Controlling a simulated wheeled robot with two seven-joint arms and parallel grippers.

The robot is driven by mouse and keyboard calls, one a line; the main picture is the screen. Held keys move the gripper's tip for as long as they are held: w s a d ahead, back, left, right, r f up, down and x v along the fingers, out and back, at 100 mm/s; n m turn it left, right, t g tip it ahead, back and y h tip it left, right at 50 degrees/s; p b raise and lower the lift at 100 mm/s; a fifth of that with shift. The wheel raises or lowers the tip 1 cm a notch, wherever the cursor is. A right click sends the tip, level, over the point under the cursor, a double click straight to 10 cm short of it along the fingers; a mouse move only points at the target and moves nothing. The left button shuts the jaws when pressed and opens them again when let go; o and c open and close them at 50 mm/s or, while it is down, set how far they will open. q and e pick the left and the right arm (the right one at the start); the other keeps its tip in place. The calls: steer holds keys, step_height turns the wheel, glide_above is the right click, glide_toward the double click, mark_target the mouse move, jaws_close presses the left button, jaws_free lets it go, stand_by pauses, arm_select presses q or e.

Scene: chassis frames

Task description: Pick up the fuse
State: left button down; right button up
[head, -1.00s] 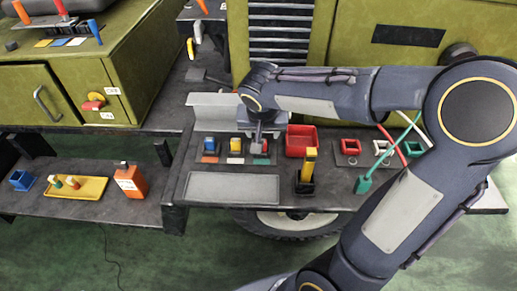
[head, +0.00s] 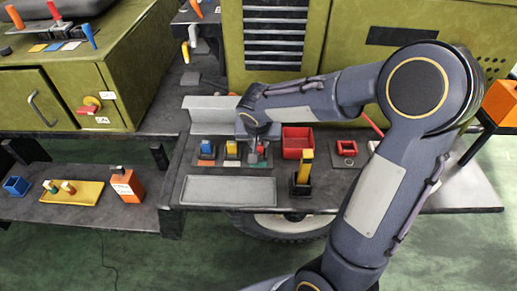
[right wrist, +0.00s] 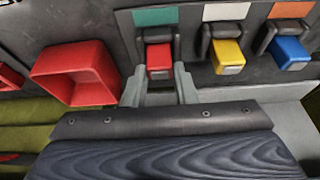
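Three fuses sit in dark holders on the bench: a blue fuse (head: 206,147), a yellow fuse (head: 231,147) and a red fuse (right wrist: 159,58). In the right wrist view the yellow fuse (right wrist: 228,55) and blue fuse (right wrist: 290,52) stand to the right of the red one. My right gripper (head: 258,150) is at the red fuse, at the right end of the row. In the right wrist view its two fingers (right wrist: 160,86) are apart, one on each side of the red fuse, with small gaps showing. My left gripper is not in view.
A red bin (head: 297,143) stands right of the gripper. A black holder with a tall yellow piece (head: 306,166) stands in front of it. A grey tray (head: 229,191) lies at the front, and a red square socket (head: 346,148) is further right. My forearm covers the bench's right part.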

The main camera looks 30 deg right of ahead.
steer(key=c, duration=0.3)
